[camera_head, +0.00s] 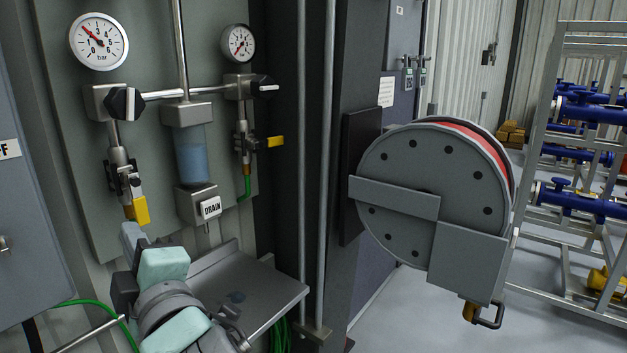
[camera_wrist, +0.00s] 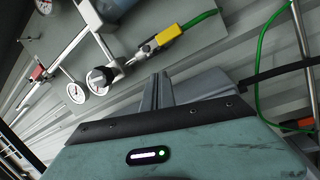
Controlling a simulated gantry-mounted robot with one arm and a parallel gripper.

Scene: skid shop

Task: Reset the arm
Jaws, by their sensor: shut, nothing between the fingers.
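My gripper (camera_head: 131,232) is at the lower left of the head view, in front of the grey panel. It is just below the yellow-handled valve (camera_head: 139,210) on the left pipe. In the wrist view, the fingers of my gripper (camera_wrist: 158,78) are together, with nothing between them. A yellow fitting (camera_wrist: 168,35) with a green hose shows beyond the fingertips in that view. I cannot tell how far the fingertips are from the valve in depth.
Two gauges (camera_head: 99,42) and a sight glass with blue liquid (camera_head: 192,152) are on the panel (camera_head: 215,80). A grey shelf (camera_head: 245,285) is right of my arm. A green hose (camera_head: 95,308) runs at the lower left. A hose reel (camera_head: 415,165) stands right. Open floor lies beyond.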

